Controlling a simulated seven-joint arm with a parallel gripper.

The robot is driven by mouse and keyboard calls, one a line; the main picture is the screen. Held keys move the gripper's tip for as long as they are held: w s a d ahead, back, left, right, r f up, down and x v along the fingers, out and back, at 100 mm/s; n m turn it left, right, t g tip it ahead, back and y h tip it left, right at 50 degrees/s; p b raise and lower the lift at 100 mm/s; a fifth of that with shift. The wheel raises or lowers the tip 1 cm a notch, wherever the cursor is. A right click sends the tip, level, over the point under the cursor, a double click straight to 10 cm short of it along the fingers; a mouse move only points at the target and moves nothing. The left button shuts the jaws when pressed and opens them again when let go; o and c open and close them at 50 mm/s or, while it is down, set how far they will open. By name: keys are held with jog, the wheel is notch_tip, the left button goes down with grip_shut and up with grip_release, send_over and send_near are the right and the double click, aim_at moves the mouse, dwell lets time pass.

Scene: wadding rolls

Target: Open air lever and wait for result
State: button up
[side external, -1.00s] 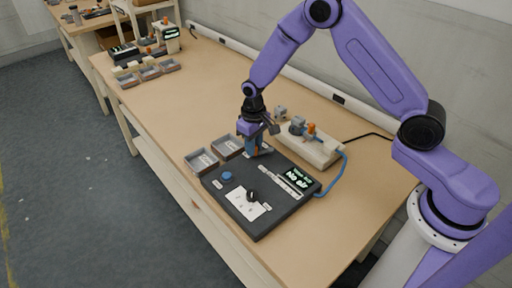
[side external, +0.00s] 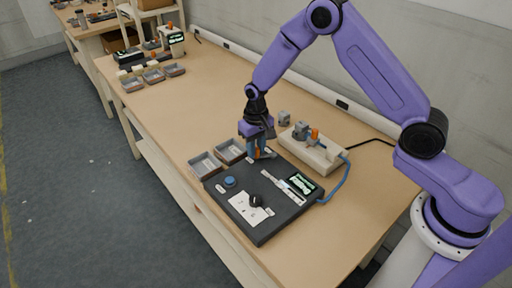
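A dark control box (side external: 228,207) lies on the bench in front of my arm. It has a blue button (side external: 230,181), a black knob (side external: 256,200) on a white plate and a small display (side external: 301,184) with lit green text. The text is too small to read surely; it may say "Filling". A blue upright piece (side external: 262,147), which looks like the air lever, stands at the box's back left edge. My gripper (side external: 261,144) points down right at it and partly hides it. I cannot tell whether the fingers are closed on it.
Two grey trays (side external: 206,164) stand left of the box. A pale block with fittings (side external: 316,150) stands behind it, with a blue hose (side external: 346,175) at its right end. More trays (side external: 154,76) and a second display unit (side external: 176,42) stand farther along. The mid-bench is clear.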

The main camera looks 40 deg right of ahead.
jog(key=shift+o, duration=1.2)
notch_tip(320, 180, up, 17)
jog(key=shift+r, duration=0.2)
jog(key=s+r+n, duration=0.3)
jog(key=s+n, duration=0.6)
jog(key=s, duration=1.6)
jog(key=s+d+f+n, duration=0.1)
jog(key=s+d+n, duration=0.3)
jog(key=s, duration=0.6)
jog(key=shift+f, duration=0.15)
dwell(2.2)
